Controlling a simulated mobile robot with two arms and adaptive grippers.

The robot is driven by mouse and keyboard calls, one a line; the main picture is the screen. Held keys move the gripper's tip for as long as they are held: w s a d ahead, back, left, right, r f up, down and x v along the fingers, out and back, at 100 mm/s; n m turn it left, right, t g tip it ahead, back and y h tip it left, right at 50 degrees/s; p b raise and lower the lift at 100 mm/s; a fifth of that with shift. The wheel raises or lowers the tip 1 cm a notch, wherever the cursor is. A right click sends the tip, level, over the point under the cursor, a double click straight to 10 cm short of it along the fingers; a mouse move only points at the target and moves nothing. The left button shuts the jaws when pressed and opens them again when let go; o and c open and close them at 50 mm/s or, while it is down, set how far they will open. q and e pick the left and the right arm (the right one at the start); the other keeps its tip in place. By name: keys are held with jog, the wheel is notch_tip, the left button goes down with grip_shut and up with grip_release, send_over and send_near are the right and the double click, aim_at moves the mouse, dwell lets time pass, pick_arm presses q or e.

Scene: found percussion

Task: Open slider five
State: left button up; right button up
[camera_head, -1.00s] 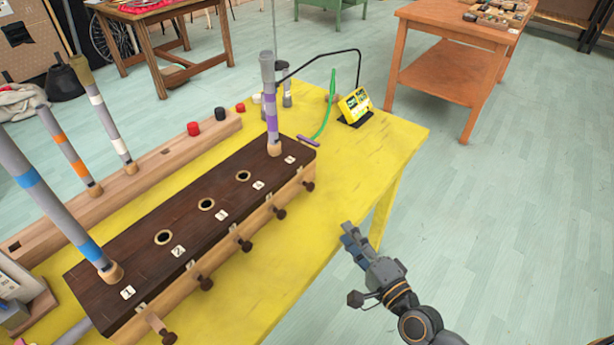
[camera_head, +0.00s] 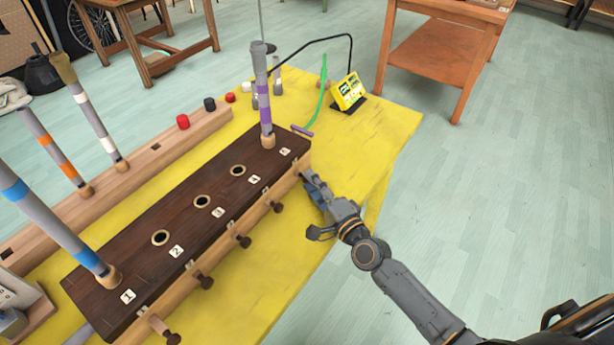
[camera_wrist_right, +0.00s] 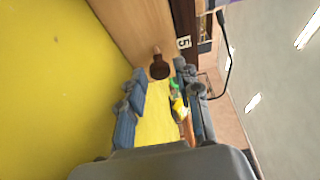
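The dark wooden slider box (camera_head: 190,215) has numbered holes along its top and dark knobs along its front. The label 5 (camera_head: 285,152) is at its far right end, by the tube with purple bands (camera_head: 265,105). The knob of slider five (camera_wrist_right: 160,66) shows in the right wrist view, below the label 5 (camera_wrist_right: 183,43), just ahead of my fingertips. My right gripper (camera_head: 312,186) is at that end of the box and hides this knob in the head view. Its fingers (camera_wrist_right: 162,88) are apart with nothing held between them. My left gripper is not in view.
Other slider knobs (camera_head: 243,241) stick out along the front of the box. A yellow device (camera_head: 348,92) with a green strip stands behind on the yellow table (camera_head: 385,130). A rear wooden rail (camera_head: 150,150) holds more tubes. Bare tabletop lies in front of the box.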

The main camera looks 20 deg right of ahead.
jog(key=shift+x, duration=1.35)
jog(key=shift+c, duration=0.4)
grip_shut()
jog(key=shift+s+d, duration=0.9)
jog(key=shift+s, duration=0.3)
jog(key=shift+o, duration=0.4)
grip_release()
jog(key=v, duration=1.2)
